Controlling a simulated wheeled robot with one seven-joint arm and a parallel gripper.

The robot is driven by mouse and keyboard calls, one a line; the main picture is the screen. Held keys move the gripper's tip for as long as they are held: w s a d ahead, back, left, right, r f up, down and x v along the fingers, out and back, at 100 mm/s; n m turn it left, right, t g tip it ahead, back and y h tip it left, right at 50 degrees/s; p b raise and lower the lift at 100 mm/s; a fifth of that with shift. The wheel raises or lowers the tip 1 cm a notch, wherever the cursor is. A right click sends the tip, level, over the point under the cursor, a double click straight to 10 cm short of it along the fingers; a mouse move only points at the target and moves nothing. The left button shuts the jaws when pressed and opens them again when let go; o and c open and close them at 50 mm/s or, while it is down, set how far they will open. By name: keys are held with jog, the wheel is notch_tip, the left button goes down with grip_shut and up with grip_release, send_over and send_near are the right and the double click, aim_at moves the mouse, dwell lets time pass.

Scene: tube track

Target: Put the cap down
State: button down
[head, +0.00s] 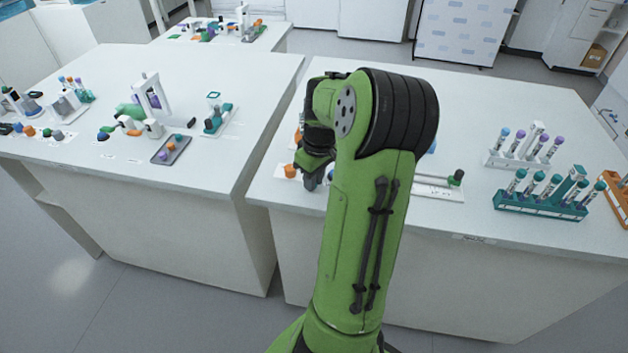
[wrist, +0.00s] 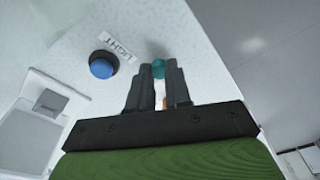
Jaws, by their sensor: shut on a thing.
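My gripper (wrist: 159,72) points down over the right-hand white table. A small teal cap (wrist: 159,66) shows between its fingertips, and the fingers are shut on it. In the head view my gripper (head: 312,182) is close to the table's front left corner, partly behind my green arm; the cap cannot be made out there. Whether the cap touches the table cannot be told. A small orange thing (wrist: 163,101) shows through the gap between the fingers. In the head view an orange piece (head: 290,171) is just left of my gripper.
A blue round thing in a black ring (wrist: 102,65) is left of my gripper, beside a "LIGHT" label (wrist: 118,50). A grey-white device (wrist: 40,118) is further left. Teal (head: 541,206) and white (head: 518,160) tube racks stand at right. A gap separates the left table (head: 205,165).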

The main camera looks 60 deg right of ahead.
jog(key=c, duration=1.5)
grip_release()
jog(key=shift+f, duration=0.1)
jog(key=o, duration=0.4)
jog(key=shift+o, duration=0.2)
notch_tip(320, 180, up, 12)
jog(key=s+r+p, duration=0.1)
jog(key=s+p, duration=0.1)
jog(key=p, duration=0.2)
jog(key=w+a+r+n+h, duration=0.1)
jog(key=a+r, duration=0.1)
jog(key=a, duration=0.6)
jog(key=w+a+r+h, duration=0.1)
jog(key=w+a+r, duration=0.1)
jog(key=a, duration=0.6)
jog(key=s+a+t+y, duration=0.1)
jog(key=s+a+t, duration=0.1)
jog(key=s+a, duration=0.2)
jog(key=s+a+t+y, duration=0.1)
jog(key=s+a, duration=0.4)
jog(key=a, duration=0.5)
jog(key=shift+s+a+f+t, duration=0.3)
jog(key=shift+a+t, duration=0.05)
jog(key=shift+t, duration=0.25)
